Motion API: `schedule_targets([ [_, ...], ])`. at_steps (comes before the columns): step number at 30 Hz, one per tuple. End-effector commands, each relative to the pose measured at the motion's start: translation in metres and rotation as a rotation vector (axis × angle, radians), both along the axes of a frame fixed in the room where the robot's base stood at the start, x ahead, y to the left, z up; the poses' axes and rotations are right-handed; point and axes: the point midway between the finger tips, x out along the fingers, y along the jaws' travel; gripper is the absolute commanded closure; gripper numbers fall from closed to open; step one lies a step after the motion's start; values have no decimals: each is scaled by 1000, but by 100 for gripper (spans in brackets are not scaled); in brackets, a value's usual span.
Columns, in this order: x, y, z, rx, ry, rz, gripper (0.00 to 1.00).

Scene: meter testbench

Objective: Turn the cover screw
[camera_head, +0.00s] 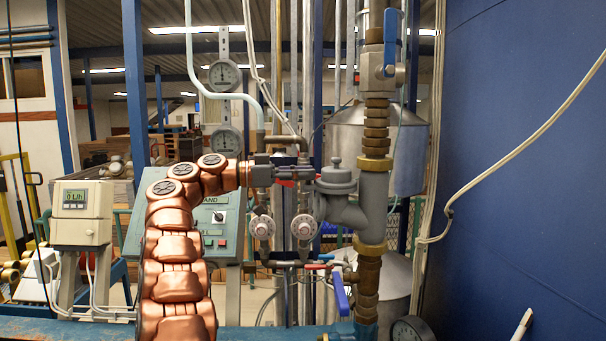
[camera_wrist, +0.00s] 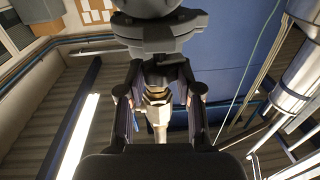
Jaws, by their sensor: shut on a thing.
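The grey fitting (camera_head: 337,184) with a round flanged cover sits on the left of the vertical pipe in the head view. My gripper (camera_head: 309,173) comes in from the left, level, at the end of my copper-coloured arm. Its tips reach the fitting's left side. In the wrist view the grey fitting (camera_wrist: 160,33) fills the top centre. Both fingers of my gripper (camera_wrist: 160,78) converge just below it and are closed on a small dark part, which looks like the cover screw. The screw is mostly hidden between the fingers, so I cannot tell how far it is turned.
A blue-handled valve (camera_head: 390,45) is above on the vertical pipe, and another blue lever (camera_head: 340,290) hangs below. A control box (camera_head: 215,235) stands behind my arm. A blue wall (camera_head: 520,180) closes the right side.

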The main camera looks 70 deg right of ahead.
Motion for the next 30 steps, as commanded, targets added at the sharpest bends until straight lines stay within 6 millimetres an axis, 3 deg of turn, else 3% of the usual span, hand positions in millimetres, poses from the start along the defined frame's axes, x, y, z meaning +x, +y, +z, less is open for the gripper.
schedule_targets([
  [3,0,0,1,-1,0,0,100],
  [4,0,0,1,-1,0,0,64],
  [11,0,0,1,-1,0,0,41],
  [30,-1,0,1,-1,-2,6,40],
])
